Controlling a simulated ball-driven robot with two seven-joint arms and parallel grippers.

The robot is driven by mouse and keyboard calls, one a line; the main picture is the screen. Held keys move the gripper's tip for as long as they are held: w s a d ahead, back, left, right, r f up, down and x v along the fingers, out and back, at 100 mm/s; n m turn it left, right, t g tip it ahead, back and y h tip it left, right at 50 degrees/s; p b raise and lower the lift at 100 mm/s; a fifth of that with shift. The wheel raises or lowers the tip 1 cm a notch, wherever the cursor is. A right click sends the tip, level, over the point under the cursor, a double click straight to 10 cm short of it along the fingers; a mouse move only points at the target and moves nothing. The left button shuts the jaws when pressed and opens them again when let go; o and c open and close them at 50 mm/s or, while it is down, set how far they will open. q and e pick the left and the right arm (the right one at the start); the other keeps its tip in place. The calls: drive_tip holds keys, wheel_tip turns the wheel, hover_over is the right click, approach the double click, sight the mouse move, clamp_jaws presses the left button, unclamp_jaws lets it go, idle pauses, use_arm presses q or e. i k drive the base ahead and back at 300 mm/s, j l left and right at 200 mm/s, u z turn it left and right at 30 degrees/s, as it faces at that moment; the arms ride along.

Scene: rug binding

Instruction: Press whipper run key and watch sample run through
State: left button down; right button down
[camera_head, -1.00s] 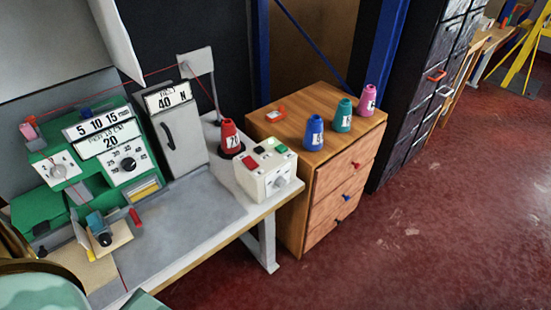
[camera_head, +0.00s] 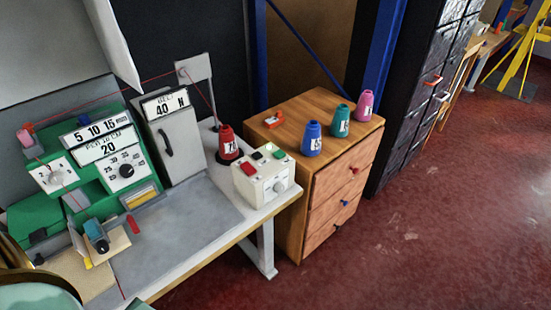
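The green whipper machine (camera_head: 88,160) stands on the grey table at the left, with number plates, dials and a red thread running up from it. A white control box (camera_head: 266,181) sits near the table's right end. On its top are a red button (camera_head: 248,169), a black button (camera_head: 254,156) and a green button (camera_head: 279,153), with a round knob on its front. I cannot read which is the run key. A small tan sample piece (camera_head: 110,243) lies at the machine's front. Neither of my grippers is in view.
A red thread cone (camera_head: 228,142) stands behind the control box, beside a grey cabinet (camera_head: 174,139). A wooden drawer unit (camera_head: 335,175) holds blue (camera_head: 312,138), teal (camera_head: 341,120) and pink (camera_head: 365,104) cones. The red floor at right (camera_head: 440,220) is open.

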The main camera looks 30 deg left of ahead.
sight(279, 154)
drive_tip(key=j+u, duration=0.1)
drive_tip(key=u, duration=0.35)
drive_tip(key=j+u, duration=0.1)
drive_tip(key=u, duration=0.3)
drive_tip(key=k+j+u, duration=0.1)
drive_tip(key=u, duration=0.35)
drive_tip(key=j+u, duration=0.1)
drive_tip(key=u, duration=0.35)
drive_tip(key=j+u, duration=0.1)
drive_tip(key=u, duration=0.35)
drive_tip(key=i+u, duration=0.1)
drive_tip(key=u, duration=0.3)
drive_tip(key=i+j+u, duration=0.1)
drive_tip(key=j, duration=0.15)
drive_tip(key=i+j, duration=0.15)
drive_tip(key=k+j+u, duration=0.05)
